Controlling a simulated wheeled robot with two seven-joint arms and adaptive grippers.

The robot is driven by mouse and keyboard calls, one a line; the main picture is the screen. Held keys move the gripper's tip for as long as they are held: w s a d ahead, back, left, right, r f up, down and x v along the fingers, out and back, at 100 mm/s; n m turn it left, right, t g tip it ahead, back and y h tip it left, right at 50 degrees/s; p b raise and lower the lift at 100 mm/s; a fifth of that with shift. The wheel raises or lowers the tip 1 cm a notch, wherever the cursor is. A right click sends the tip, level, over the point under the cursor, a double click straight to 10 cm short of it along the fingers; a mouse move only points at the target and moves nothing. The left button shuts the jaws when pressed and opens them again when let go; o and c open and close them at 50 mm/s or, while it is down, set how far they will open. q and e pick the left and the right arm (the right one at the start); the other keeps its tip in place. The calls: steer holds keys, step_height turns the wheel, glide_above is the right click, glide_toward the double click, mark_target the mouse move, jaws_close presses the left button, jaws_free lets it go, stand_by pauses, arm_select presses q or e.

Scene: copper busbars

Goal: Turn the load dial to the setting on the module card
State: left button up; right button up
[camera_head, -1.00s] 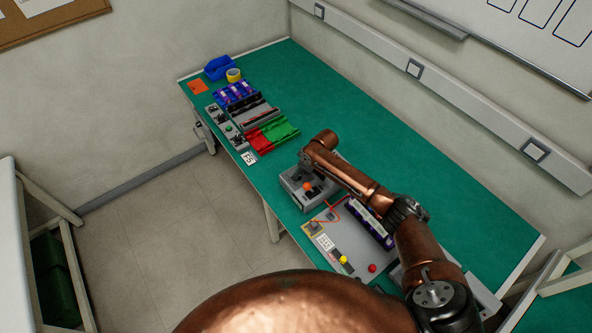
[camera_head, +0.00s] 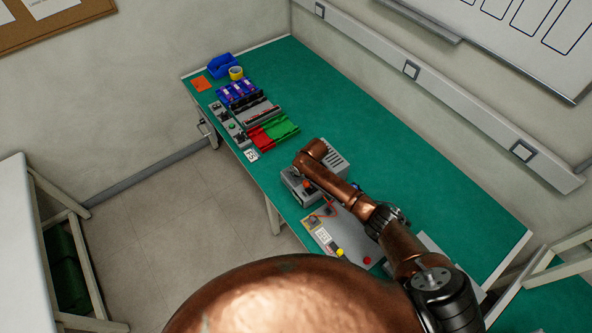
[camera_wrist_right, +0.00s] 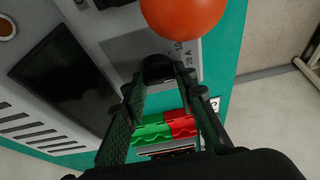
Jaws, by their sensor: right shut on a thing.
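A grey instrument box (camera_head: 333,155) stands on the green bench under my right wrist. In the right wrist view it shows a dark screen (camera_wrist_right: 65,82), vent slots and a large orange ball knob (camera_wrist_right: 183,14). A small black dial (camera_wrist_right: 158,66) with printed numbers beside it sits between the fingertips of my right gripper (camera_wrist_right: 158,84), which is shut on it. Most of this gripper is hidden in the head view. My left gripper is out of view.
The grey plate (camera_head: 352,238) carries a yellow knob (camera_head: 340,252), a red knob (camera_head: 367,260) and a red wire. Red and green trays (camera_head: 280,127), a purple rack and a blue bin (camera_head: 222,65) stand farther left. The bench's back right is clear.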

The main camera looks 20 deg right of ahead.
steer(key=shift+s+a+f, duration=0.15)
steer(key=shift+s+f, duration=0.25)
steer(key=shift+f, duration=0.05)
steer(key=o, duration=1.1)
steer(key=shift+r, duration=0.25)
steer(key=shift+o, duration=0.3)
steer(key=shift+w, duration=0.15)
steer(key=shift+r, duration=0.2)
steer(key=v, duration=1.1)
steer(key=shift+r, duration=0.35)
